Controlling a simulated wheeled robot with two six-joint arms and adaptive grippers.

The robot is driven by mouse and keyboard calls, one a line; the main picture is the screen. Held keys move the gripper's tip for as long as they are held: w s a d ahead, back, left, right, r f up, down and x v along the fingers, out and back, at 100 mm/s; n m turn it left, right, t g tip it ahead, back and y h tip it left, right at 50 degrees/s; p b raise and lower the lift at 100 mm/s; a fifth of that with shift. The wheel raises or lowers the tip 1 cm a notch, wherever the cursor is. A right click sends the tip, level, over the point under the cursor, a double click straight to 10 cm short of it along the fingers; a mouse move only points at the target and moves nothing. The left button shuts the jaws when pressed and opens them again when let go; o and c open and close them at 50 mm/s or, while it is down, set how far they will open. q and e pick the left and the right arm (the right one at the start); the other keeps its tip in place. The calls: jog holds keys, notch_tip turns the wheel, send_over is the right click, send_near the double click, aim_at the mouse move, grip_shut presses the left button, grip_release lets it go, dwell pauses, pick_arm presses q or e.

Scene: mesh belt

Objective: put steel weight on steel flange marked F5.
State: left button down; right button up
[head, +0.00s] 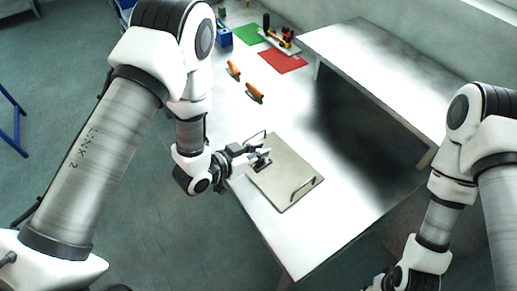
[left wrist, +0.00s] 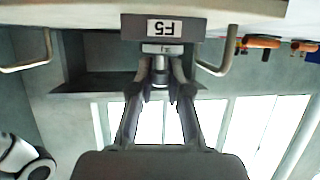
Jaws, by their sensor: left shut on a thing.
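Right against the weight in that picture is the dark grey steel flange (left wrist: 128,27) with a white F5 label. I cannot tell whether the weight touches the flange. My right arm enters at the lower right; its gripper is mostly cut off at the bottom edge.
Two orange-handled tools (head: 255,92) lie behind the board. Farther back are a red mat (head: 283,62), a green mat (head: 247,35) and a blue bin (head: 224,38). A raised white shelf (head: 385,60) stands at the right. The table in front of the board is clear.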

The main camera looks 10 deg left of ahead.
pick_arm(q)
jog(key=c, duration=1.1)
grip_release()
jog(key=shift+r, duration=0.1)
